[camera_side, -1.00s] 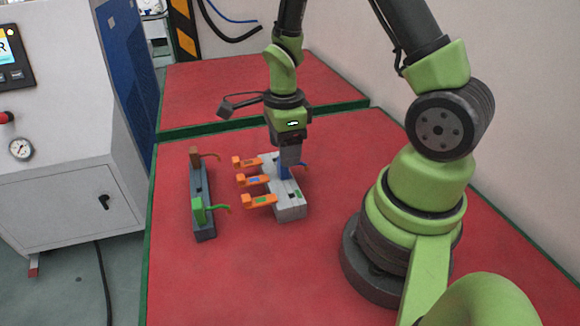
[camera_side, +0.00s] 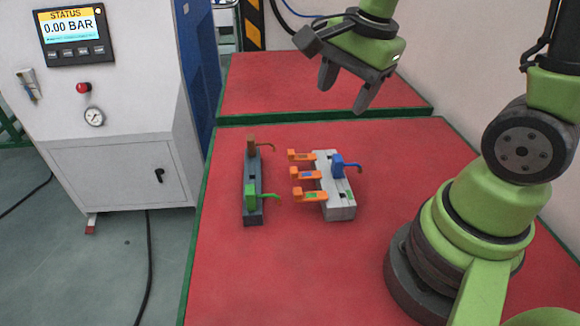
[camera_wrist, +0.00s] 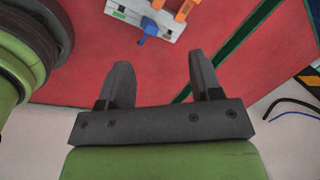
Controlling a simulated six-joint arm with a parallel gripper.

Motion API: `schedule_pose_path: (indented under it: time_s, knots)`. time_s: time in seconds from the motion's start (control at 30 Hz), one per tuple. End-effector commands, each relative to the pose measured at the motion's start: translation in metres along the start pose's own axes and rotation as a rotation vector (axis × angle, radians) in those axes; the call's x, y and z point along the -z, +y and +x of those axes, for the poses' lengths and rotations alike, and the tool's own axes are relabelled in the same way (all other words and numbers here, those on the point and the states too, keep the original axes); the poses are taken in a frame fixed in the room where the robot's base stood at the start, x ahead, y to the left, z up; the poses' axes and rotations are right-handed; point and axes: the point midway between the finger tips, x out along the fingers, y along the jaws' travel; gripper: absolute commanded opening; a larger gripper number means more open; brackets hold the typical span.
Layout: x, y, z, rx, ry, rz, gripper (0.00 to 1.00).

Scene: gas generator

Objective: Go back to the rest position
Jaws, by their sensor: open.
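My gripper (camera_side: 344,90) is open and empty, raised above the back part of the red table in the side view. Its two dark fingers (camera_wrist: 158,80) stand apart in the wrist view with nothing between them. The grey block (camera_side: 338,205) lies on the table below and clear of the gripper. A blue piece (camera_side: 338,166) with a blue hook sits on the block, and several orange pieces (camera_side: 308,195) stick out from its left side. The blue piece also shows in the wrist view (camera_wrist: 149,28).
A dark rail (camera_side: 252,178) left of the block carries a brown piece (camera_side: 251,146) and a green piece (camera_side: 250,194). A white machine (camera_side: 120,140) with a gauge and a "0.00 BAR" screen stands at the left. The red table's front (camera_side: 290,275) is clear.

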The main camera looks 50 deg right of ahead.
Motion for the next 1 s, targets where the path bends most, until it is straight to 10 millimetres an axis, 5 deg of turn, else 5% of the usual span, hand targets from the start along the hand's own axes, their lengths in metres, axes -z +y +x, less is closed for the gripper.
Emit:
schedule_pose_path:
  time_s: [0.2, 0.43, 0.6, 1.0]
  knots:
    - [-0.032, 0.024, -0.067, 0.218, -0.006, -0.598, 0.59]
    - [-0.052, 0.055, -0.102, 0.392, 0.047, -1.078, 0.59]
    - [-0.057, 0.065, -0.110, 0.442, 0.074, -1.220, 0.59]
    - [-0.057, 0.066, -0.110, 0.443, 0.075, -1.225, 0.59]
